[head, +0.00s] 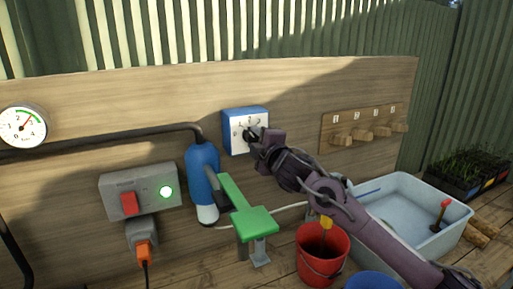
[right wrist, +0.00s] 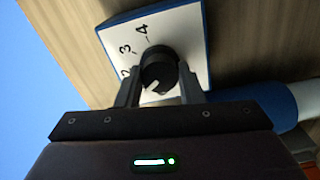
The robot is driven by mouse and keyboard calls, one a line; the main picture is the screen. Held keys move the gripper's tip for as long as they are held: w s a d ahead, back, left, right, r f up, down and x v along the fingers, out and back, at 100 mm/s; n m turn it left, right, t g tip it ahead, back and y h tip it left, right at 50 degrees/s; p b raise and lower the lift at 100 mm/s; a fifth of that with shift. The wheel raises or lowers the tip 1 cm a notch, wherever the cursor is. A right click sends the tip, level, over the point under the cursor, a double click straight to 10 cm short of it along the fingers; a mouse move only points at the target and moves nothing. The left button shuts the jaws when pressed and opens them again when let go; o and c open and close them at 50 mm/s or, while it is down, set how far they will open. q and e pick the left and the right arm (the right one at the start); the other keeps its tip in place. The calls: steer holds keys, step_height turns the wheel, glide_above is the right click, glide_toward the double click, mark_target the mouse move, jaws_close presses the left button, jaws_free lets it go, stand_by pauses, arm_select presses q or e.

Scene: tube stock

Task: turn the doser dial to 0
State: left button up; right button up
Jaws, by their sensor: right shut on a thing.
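The doser (head: 235,114) is a blue box with a white numbered face, fixed to the wooden board. Its black dial knob (right wrist: 158,66) sits in the middle of the face. My right gripper (head: 256,138) is shut on the knob, one finger on each side in the right wrist view. A white pointer mark on the knob points to the lower left there, beyond the 2 side of the scale. The 2, 3 and 4 show, while the lower numbers are hidden behind my gripper, so I cannot tell the exact number. My left gripper is not in view.
Left of the doser are a blue cylinder (head: 203,168), a green lever (head: 247,208) and a grey switch box (head: 150,186) with a lit green lamp. A red bucket (head: 318,268) and a pale basin (head: 411,195) stand below my right arm. Wooden pegs (head: 365,131) are at the right.

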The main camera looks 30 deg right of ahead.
steer(key=n+b, duration=0.3)
steer(key=n, duration=0.2)
steer(key=shift+d+b, duration=0.1)
steer(key=shift+b, duration=0.3)
steer(key=shift+n+b, duration=0.95)
steer(key=shift+n, duration=1.15)
steer(key=o, duration=1)
